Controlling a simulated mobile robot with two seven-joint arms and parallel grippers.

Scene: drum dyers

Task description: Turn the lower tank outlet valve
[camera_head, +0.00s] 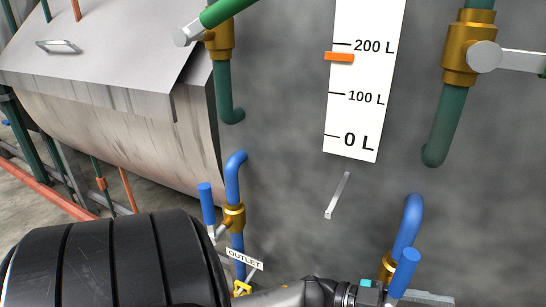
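Two blue outlet pipes leave the grey tank wall low in the head view. The left one has a brass valve (234,217) with an upright blue handle (207,203) and an "OUTLET" tag (244,258) below. The right one has a brass valve (386,265) with a tilted blue handle (404,270). My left arm comes in from the lower left, and its gripper (412,296) is at the bottom edge, at the lower end of the right blue handle. The picture edge and the handle hide part of the fingers. Contact cannot be told. My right gripper is not in view.
A white level scale (361,85) with an orange marker (339,57) is on the tank wall. Brass valves on green pipes sit above, at left (220,40) and right (468,48). A steel drum (110,110) stands at left. A small metal bar (337,195) sticks out mid-wall.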

